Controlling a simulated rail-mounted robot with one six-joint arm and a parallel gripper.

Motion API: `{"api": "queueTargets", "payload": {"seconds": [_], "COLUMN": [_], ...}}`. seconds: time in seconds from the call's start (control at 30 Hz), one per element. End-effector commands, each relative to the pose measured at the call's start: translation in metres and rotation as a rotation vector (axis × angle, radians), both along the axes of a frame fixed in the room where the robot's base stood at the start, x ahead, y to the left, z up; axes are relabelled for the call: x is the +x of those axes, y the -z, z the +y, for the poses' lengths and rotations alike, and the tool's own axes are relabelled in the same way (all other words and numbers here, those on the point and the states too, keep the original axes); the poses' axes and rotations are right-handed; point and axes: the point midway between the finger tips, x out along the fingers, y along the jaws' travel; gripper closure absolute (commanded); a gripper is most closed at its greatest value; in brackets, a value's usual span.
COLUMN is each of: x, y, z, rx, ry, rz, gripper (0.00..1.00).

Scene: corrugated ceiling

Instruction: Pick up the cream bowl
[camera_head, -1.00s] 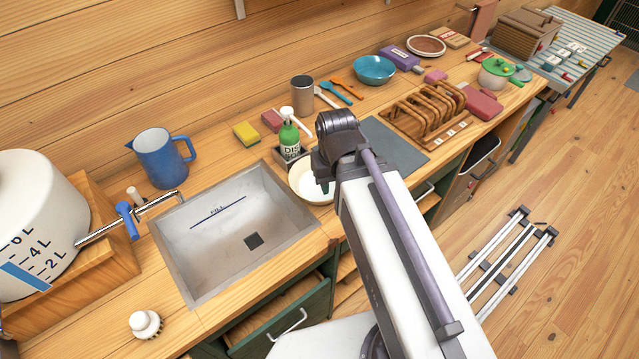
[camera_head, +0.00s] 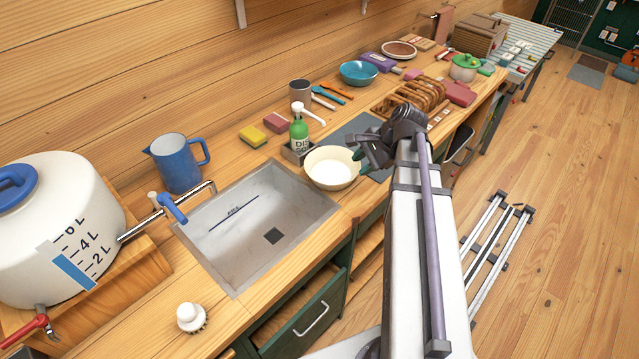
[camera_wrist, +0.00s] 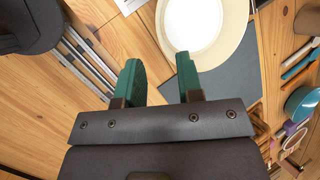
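The cream bowl (camera_head: 331,168) stands upright on the wooden counter, just right of the sink, in the head view. In the wrist view the cream bowl (camera_wrist: 208,30) is at the top, partly cut off by the picture edge. My gripper (camera_head: 362,164) is beside the bowl's right side in the head view, partly hidden by my arm. In the wrist view my gripper (camera_wrist: 160,70) has its two green fingers apart with nothing between them. The right finger's tip overlaps the bowl's rim in the picture; I cannot tell whether it touches.
The metal sink (camera_head: 255,225) is left of the bowl. A green soap bottle (camera_head: 299,135) stands close behind the bowl. A grey mat (camera_head: 352,131) and a wooden rack (camera_head: 395,100) lie to the right. A green drawer (camera_head: 315,310) stands open below the counter.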

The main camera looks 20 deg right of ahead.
Motion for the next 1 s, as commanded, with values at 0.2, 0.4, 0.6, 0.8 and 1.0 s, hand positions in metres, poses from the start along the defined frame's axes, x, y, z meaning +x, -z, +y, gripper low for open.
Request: {"api": "queueTargets", "payload": {"seconds": [0.2,0.4,0.6,0.8,1.0], "x": [0.003,0.014,0.017,0.023,0.03], "y": [0.013,0.051,0.053,0.089,0.096], "z": [0.004,0.019,0.023,0.036,0.044], "rx": [0.004,0.002,0.002,0.0,0.001], "ry": [0.013,0.01,0.012,0.01,0.011], "rz": [0.008,0.009,0.008,0.008,0.009], "gripper": [0.66,0.66,0.66,0.66,0.66]}}
